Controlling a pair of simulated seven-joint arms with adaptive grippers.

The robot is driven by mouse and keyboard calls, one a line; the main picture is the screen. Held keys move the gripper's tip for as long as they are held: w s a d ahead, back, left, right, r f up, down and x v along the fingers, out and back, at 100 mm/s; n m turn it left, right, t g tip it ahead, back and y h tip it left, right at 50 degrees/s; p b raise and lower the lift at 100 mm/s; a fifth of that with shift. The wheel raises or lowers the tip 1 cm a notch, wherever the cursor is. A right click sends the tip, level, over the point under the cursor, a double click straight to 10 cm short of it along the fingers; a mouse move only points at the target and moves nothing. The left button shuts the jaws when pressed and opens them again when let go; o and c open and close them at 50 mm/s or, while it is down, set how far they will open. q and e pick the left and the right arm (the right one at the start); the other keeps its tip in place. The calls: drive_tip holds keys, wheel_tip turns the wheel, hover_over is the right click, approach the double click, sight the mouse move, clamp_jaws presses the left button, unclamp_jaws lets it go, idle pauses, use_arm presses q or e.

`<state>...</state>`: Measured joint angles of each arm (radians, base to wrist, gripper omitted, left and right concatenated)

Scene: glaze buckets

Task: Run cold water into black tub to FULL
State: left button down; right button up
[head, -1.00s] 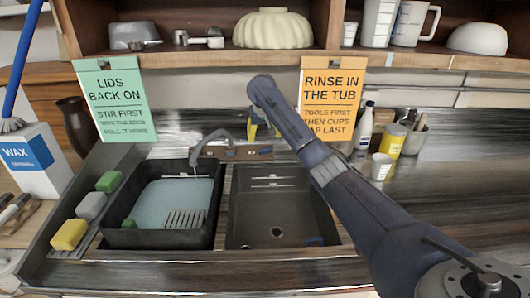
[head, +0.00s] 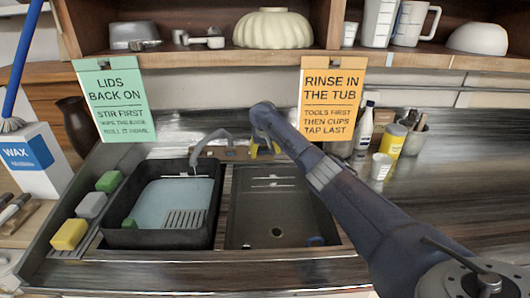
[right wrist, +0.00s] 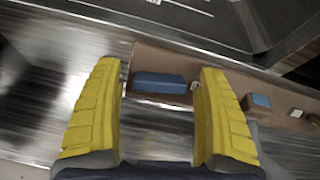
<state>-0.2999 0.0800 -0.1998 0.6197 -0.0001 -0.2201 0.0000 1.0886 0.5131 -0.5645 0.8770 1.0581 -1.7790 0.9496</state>
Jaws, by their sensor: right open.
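The black tub (head: 122,239) sits in the left basin, with pale blue water (head: 160,204) in it and a slatted grey piece (head: 184,219) showing at its front. The grey faucet (head: 216,136) arches over the tub's back edge; I cannot tell whether water is running. My right gripper (head: 265,151) is at the brown tap panel (head: 207,152) behind the basins. In the right wrist view its yellow fingers (right wrist: 160,115) are open and apart, with a blue bar-like handle (right wrist: 160,82) on the panel between them and just beyond. My left gripper is out of view.
Sponges (head: 92,205) line the left edge. An orange sign (head: 333,95) hangs behind my right arm. A cup (head: 381,166) and bottles stand at right.

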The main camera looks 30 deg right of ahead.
drive_tip(key=shift+f, duration=0.1)
drive_tip(key=shift+c, duration=0.3)
drive_tip(key=shift+f, duration=0.1)
drive_tip(key=c, duration=1.3)
drive_tip(key=shift+c, duration=0.2)
